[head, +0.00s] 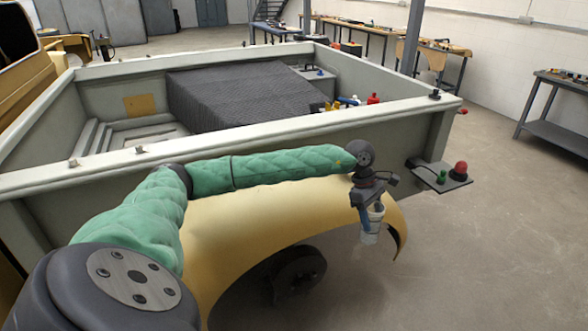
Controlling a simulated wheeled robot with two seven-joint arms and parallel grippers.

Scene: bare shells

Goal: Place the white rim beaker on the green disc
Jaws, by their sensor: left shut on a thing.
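My left gripper (366,208) reaches in from the left at the end of a green-sleeved arm and points down. It is shut on the white rim beaker (371,229), a small pale, see-through cup with a white rim. The beaker hangs roughly upright in front of the tan curved panel, clear of any surface that I can see. The fingers hide part of its upper side. I cannot make out a green disc for certain. A small green object (442,177) stands on a grey plate to the right of the gripper. My right gripper is out of view.
The grey plate (428,180) juts from the corner of a large grey open truck bed (300,130) and also bears a red dome (461,170). Inside the bed are a dark ribbed cover and several small coloured items.

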